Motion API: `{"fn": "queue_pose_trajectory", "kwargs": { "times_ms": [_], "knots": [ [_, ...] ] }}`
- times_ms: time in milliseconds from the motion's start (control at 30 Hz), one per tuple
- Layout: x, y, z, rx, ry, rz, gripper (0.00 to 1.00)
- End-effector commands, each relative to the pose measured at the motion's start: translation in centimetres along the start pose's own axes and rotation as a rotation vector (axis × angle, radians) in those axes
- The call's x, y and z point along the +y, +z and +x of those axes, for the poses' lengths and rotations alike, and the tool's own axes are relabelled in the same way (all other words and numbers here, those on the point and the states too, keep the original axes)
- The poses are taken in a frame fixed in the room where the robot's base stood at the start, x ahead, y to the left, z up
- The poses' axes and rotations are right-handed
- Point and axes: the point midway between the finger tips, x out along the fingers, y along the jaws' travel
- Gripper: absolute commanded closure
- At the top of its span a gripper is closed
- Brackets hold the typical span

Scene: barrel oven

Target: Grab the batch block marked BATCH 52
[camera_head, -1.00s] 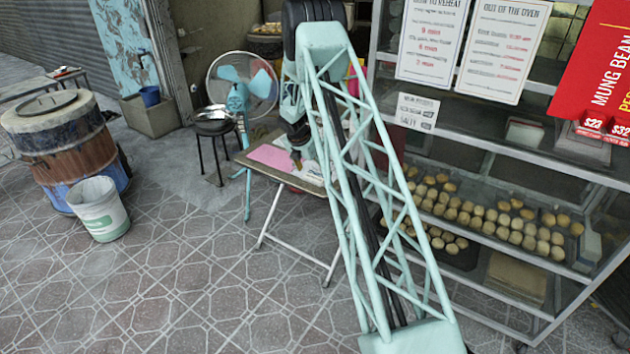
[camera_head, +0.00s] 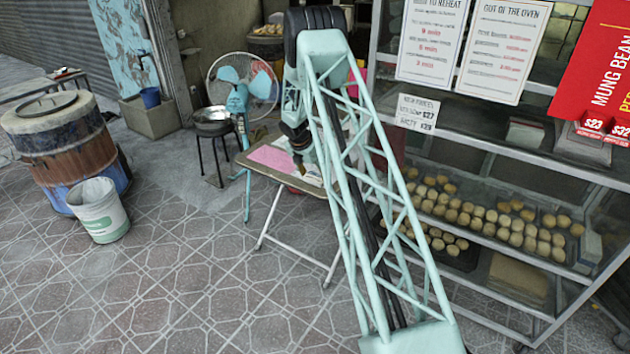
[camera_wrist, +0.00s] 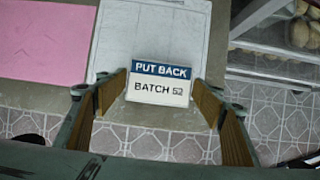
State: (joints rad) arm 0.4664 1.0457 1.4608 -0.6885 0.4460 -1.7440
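The batch block (camera_wrist: 160,86) shows in the wrist view as a white face with a blue band reading PUT BACK and the words BATCH 52 below. It is at the table's near edge, over a white sheet (camera_wrist: 150,35). My gripper (camera_wrist: 160,103) is open, with one wood-coloured finger pad on each side of the block and a visible gap at least on the right. I cannot tell whether the left pad touches it.
A pink sheet (camera_head: 270,158) lies on the table's left part. A glass cabinet with bun trays (camera_head: 490,220) stands close on the right. A fan (camera_head: 240,85) and a pan on a stool (camera_head: 212,120) stand behind left. Tiled floor in front is clear.

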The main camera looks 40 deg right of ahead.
Motion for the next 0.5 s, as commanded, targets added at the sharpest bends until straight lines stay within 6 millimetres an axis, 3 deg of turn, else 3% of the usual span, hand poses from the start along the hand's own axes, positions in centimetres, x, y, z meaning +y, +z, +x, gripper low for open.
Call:
{"fn": "queue_pose_trajectory", "kwargs": {
  "times_ms": [133, 500],
  "knots": [
    [0.0, 0.0, 0.0, 0.0, 0.0, 0.0, 0.51],
    [0.01, 0.07, -0.16, 0.0, 0.0, 0.0, 0.51]
  ]
}}
